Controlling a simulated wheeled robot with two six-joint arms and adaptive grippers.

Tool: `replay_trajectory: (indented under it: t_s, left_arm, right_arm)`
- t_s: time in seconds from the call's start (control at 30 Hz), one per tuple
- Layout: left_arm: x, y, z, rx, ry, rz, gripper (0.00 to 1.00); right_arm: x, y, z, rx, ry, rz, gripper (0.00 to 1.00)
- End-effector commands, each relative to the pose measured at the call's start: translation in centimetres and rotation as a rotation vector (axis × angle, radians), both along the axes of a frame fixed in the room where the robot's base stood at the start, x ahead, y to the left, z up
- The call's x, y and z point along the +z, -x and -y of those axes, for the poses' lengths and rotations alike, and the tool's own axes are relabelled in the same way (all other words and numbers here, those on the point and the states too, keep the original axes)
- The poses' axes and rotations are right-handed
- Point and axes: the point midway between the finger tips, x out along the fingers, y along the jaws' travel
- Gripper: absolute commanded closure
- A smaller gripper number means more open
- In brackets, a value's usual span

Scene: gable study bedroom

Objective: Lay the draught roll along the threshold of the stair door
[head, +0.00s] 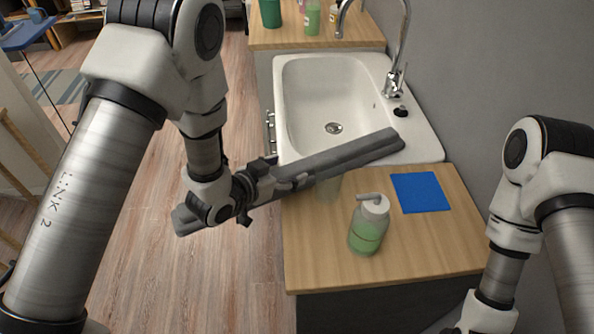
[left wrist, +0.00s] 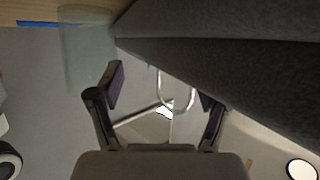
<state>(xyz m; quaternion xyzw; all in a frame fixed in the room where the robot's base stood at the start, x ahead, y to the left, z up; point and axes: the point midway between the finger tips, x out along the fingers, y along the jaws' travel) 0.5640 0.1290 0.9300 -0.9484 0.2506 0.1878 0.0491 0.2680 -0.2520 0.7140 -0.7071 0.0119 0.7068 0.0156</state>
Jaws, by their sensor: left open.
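The draught roll (head: 355,152) is a long dark grey roll. In the head view it slants from over the floor at the left, behind my left wrist, to over the sink's near edge at the right. My left gripper (head: 300,182) is open alongside its middle. In the left wrist view the roll (left wrist: 235,55) runs large across the upper right, past the open fingers (left wrist: 160,92), and no part of it shows clearly between them. I cannot tell what bears the roll. My right arm shows at the right, its gripper out of frame. The stair door and threshold are not in view.
A white sink (head: 300,95) with a tap (head: 395,80) lies behind the roll. Wooden floor (head: 240,285) at the left is open.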

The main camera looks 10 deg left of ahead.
Motion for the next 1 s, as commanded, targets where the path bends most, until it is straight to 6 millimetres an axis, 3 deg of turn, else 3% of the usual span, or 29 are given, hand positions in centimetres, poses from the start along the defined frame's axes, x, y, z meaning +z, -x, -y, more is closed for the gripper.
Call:
replay_trajectory:
  t_s: [0.13, 0.33, 0.37, 0.57, 1.0]
  left_arm:
    - [-0.7, -1.7, 1.0, -0.001, 0.000, 0.000, 0.22]
    - [-0.9, -2.0, 1.1, 0.001, 0.000, 0.000, 0.22]
    - [-0.9, -1.9, 1.1, 0.001, 0.000, 0.000, 0.26]
    - [-0.9, -1.9, 1.1, 0.001, 0.000, -0.001, 0.97]
    - [-0.2, -1.9, 1.1, 0.000, -0.001, 0.000, 1.00]
  right_arm:
    - [0.6, 0.0, 0.0, -0.001, 0.000, 0.000, 0.60]
    - [0.5, 0.0, 0.0, 0.000, 0.000, 0.001, 0.60]
    - [0.5, 0.0, 0.0, 0.000, 0.000, 0.000, 0.60]
    - [0.5, 0.0, 0.0, 0.000, 0.000, 0.001, 0.60]
    - [0.4, 0.0, 0.0, 0.000, 0.000, 0.001, 0.60]
